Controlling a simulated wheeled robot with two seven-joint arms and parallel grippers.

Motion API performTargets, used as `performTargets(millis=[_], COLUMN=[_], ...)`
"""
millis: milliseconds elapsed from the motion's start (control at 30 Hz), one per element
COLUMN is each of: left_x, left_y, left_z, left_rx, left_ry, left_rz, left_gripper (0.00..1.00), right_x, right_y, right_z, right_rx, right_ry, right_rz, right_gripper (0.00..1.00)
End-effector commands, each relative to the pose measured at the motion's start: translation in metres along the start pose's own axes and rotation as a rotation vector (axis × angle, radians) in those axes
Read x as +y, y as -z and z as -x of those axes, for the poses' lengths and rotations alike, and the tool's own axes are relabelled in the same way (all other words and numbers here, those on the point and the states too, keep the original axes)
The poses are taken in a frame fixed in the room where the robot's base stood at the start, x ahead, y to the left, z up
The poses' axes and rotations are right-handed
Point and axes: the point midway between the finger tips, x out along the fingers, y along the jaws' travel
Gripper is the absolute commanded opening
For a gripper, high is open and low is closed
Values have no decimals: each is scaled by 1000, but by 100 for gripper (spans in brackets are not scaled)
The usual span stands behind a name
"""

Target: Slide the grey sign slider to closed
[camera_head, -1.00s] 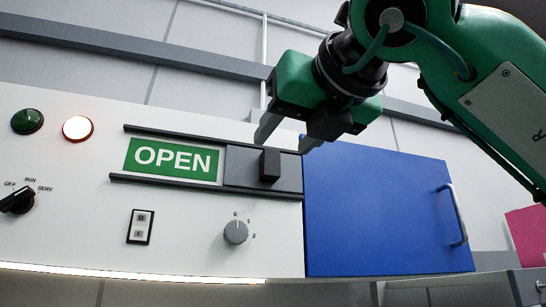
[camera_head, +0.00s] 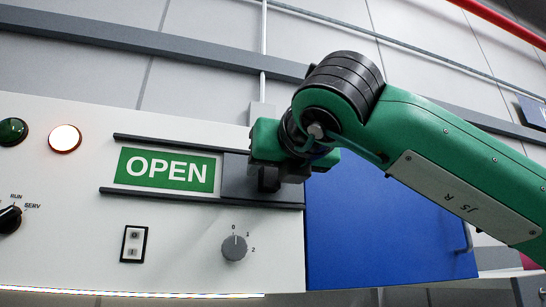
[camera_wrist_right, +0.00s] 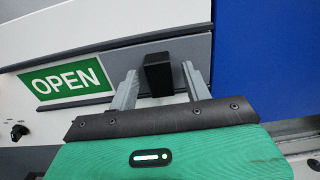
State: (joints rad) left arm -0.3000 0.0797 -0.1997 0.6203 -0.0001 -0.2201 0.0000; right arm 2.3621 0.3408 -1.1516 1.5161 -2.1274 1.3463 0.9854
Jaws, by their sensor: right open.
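The grey sign slider (camera_head: 235,178) sits at the right part of its dark track, with the green OPEN sign (camera_head: 166,169) uncovered to its left. Its black knob (camera_wrist_right: 158,75) stands between the two fingers of my right gripper (camera_wrist_right: 160,84) in the wrist view. The fingers are apart, one on each side of the knob; I cannot tell whether either touches it. In the head view my right gripper (camera_head: 275,180) covers the slider's right part and most of the knob, and its fingertips are hidden. My left gripper is not in view.
A blue door (camera_head: 385,225) lies right of the track, partly behind my right arm. Below the track are a rocker switch (camera_head: 133,243) and a grey rotary knob (camera_head: 234,248). A lit round lamp (camera_head: 65,139) and a green button (camera_head: 12,131) are at the left.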

Motion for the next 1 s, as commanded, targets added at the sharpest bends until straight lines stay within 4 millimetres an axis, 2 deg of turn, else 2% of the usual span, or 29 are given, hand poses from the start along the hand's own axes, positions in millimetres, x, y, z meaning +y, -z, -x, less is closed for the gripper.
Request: performTargets(millis=[133, 367, 400, 633, 867, 1000], left_x=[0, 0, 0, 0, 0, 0], left_y=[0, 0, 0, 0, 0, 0], left_z=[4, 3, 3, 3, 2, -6], left_rx=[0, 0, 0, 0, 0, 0], left_ry=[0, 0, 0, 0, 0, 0], left_rz=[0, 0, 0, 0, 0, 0], left_gripper=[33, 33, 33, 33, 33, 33], right_x=[0, 0, 0, 0, 3, 18], right_y=[0, 1, 1, 1, 1, 4], right_z=[-8, -8, -8, -8, -8, -8], right_rx=[0, 0, 0, 0, 0, 0], right_ry=[0, 0, 0, 0, -1, -3], right_rz=[1, 0, 0, 0, 1, 2], right_gripper=[49, 49, 47, 2, 0, 0])
